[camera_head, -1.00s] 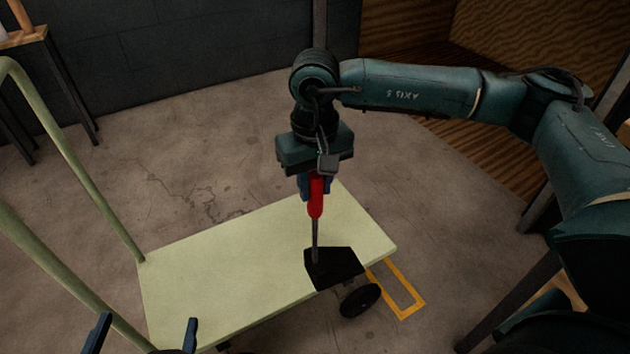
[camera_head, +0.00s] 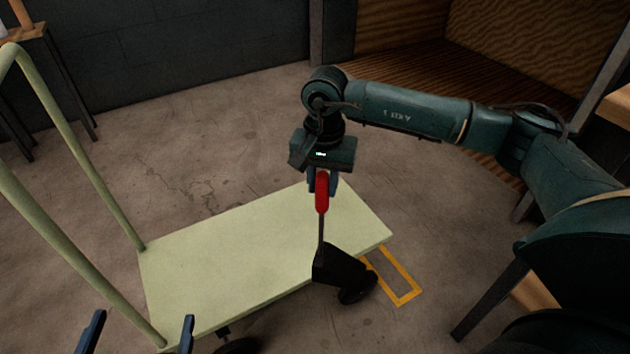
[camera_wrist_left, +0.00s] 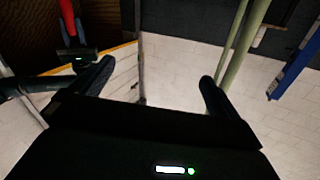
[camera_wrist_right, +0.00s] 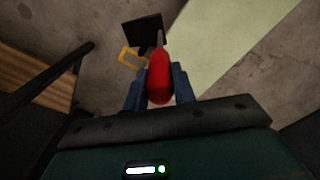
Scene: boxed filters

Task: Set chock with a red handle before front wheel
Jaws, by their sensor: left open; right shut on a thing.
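The chock (camera_head: 338,266) is a black wedge on a thin rod with a red handle (camera_head: 322,192). My right gripper (camera_head: 322,184) is shut on the red handle, and the chock hangs below it, in front of the cart's edge in the head view. The chock partly covers the front wheel (camera_head: 358,291), a dark wheel under the cart's right end. In the right wrist view the red handle (camera_wrist_right: 159,76) is between the fingers and the black wedge (camera_wrist_right: 143,32) lies beyond. My left gripper (camera_head: 140,335) is open and empty at the bottom left; it also shows in the left wrist view (camera_wrist_left: 158,82).
The pale green cart (camera_head: 240,245) has a tall push handle (camera_head: 65,140) at left. A yellow outlined rectangle (camera_head: 404,298) is marked on the floor beside the front wheel. A wooden-walled bay (camera_head: 420,80) stands at the back right. Floor right of the cart is open.

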